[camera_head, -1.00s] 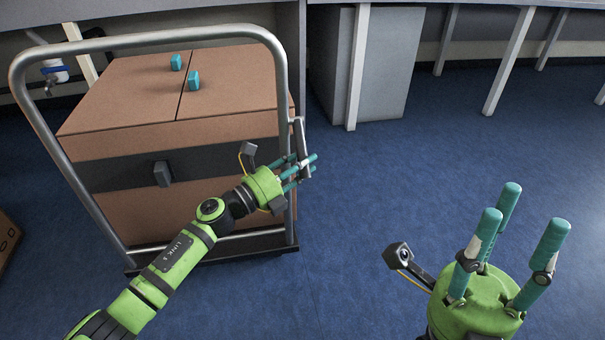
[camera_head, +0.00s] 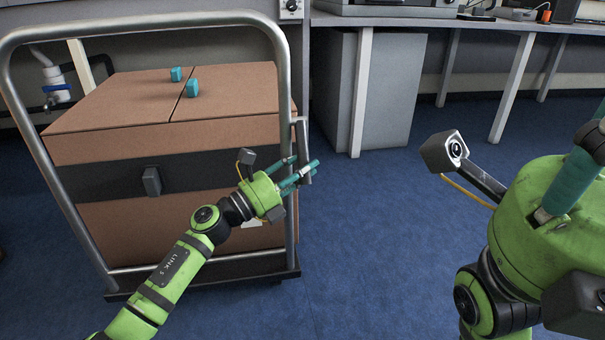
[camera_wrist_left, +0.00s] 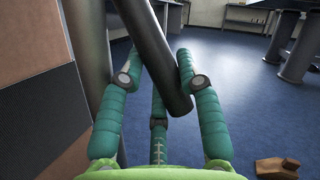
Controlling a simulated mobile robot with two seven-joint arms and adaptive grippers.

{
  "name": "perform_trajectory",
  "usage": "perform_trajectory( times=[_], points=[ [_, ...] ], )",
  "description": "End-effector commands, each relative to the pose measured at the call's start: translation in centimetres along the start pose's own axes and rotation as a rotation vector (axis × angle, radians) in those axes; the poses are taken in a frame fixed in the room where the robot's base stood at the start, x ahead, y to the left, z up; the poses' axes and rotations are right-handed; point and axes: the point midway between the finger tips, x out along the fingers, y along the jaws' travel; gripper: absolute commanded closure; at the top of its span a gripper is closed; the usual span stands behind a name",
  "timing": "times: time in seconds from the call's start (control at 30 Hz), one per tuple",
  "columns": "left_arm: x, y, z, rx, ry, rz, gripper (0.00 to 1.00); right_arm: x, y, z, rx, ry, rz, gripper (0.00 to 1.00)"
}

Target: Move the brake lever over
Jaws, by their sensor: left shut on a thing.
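The brake lever (camera_head: 302,135) is a grey bar at the right post of the cart's handle frame (camera_head: 283,95). In the left wrist view the lever (camera_wrist_left: 155,50) is a dark bar slanting down between the teal fingers. My left gripper (camera_head: 298,176) is shut on the lever's lower part, just right of the post. It also shows in the left wrist view (camera_wrist_left: 165,95). My right gripper (camera_head: 590,150) is large and close at the right edge. Its fingers are partly cut off, so its opening cannot be told.
The cart carries large brown boxes (camera_head: 110,105) with a dark band and small teal pieces (camera_head: 192,88) on top. A grey cabinet (camera_head: 385,95) and a workbench (camera_head: 480,20) stand behind. The blue floor (camera_head: 390,220) right of the cart is clear.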

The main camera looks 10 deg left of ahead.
Motion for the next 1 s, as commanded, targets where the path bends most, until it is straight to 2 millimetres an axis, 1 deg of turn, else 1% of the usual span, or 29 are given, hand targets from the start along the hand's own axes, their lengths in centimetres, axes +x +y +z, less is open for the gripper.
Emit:
perform_trajectory(
  times=[0.33, 0.37, 0.4, 0.43, 0.9, 1.0],
  points=[
    [0.07, -0.01, 0.07, 0.016, 0.000, 0.000, 1.00, 0.05, -0.01, -0.04, 0.000, 0.001, 0.000, 0.60],
    [0.07, -0.01, 0.07, 0.016, 0.000, 0.000, 0.61, 0.05, -0.01, -0.04, 0.000, 0.002, 0.000, 0.60],
    [0.06, -0.01, 0.07, 0.016, 0.000, 0.000, 0.45, 0.05, -0.02, -0.04, 0.000, 0.002, 0.000, 0.60],
    [0.06, 0.00, 0.07, 0.015, 0.000, 0.000, 0.40, 0.05, -0.02, -0.04, 0.000, 0.002, 0.000, 0.60],
    [-0.03, 0.20, 0.25, 0.008, -0.004, 0.006, 0.40, 0.01, 0.01, 0.02, 0.000, -0.001, 0.000, 0.60],
    [-0.03, 0.12, 0.37, 0.004, -0.004, 0.009, 0.40, 0.31, 0.04, 0.07, 0.000, 0.000, 0.000, 0.60]
  ],
)
